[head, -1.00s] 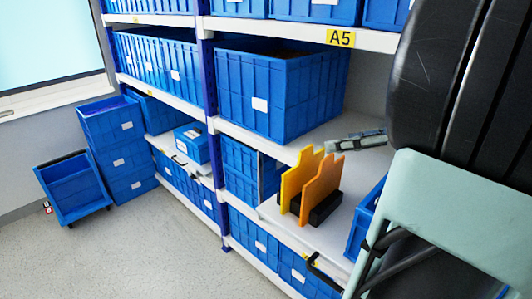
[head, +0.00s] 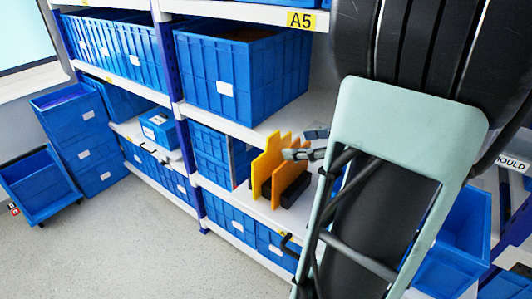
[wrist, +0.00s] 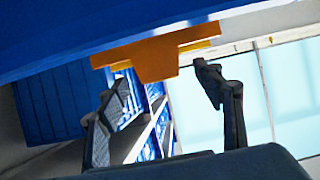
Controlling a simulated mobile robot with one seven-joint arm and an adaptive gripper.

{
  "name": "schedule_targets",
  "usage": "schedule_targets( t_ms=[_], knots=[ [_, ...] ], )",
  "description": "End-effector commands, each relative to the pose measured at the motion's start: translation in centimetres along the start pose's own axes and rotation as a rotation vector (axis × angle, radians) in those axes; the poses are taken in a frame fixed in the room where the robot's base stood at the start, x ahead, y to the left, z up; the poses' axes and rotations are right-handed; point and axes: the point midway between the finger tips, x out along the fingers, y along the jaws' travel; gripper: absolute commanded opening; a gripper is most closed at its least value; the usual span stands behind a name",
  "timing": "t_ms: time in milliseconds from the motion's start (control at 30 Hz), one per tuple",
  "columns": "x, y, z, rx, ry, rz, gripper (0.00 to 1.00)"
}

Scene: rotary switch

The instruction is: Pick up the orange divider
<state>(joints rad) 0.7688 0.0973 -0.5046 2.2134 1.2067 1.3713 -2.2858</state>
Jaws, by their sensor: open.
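The orange divider (head: 289,178) stands upright in a black holder (head: 295,190) on the shelf, just right of a yellow divider (head: 264,163). My gripper (head: 301,148) is open and empty, near the top of the orange divider in the head view. In the wrist view, the orange divider (wrist: 155,57) is ahead of the gap between my two spread fingers (wrist: 163,82). A strip of the yellow divider (wrist: 197,45) shows behind it. I cannot tell whether a finger touches the orange divider.
Blue bins (head: 225,222) fill the shelf below. My arm covers the right of the head view.

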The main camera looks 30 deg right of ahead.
Motion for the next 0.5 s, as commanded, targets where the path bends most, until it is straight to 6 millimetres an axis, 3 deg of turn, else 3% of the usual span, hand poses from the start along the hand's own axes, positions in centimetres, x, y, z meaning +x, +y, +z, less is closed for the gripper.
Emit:
schedule_targets(
  t_ms=[200, 467, 500],
  knots=[
    [2.6, -0.1, -0.1, 0.001, 0.000, -0.001, 0.61],
    [2.9, 0.0, 0.1, 0.001, 0.000, 0.001, 0.61],
    [2.9, 0.0, 0.1, 0.001, 0.000, 0.001, 0.57]
  ],
)
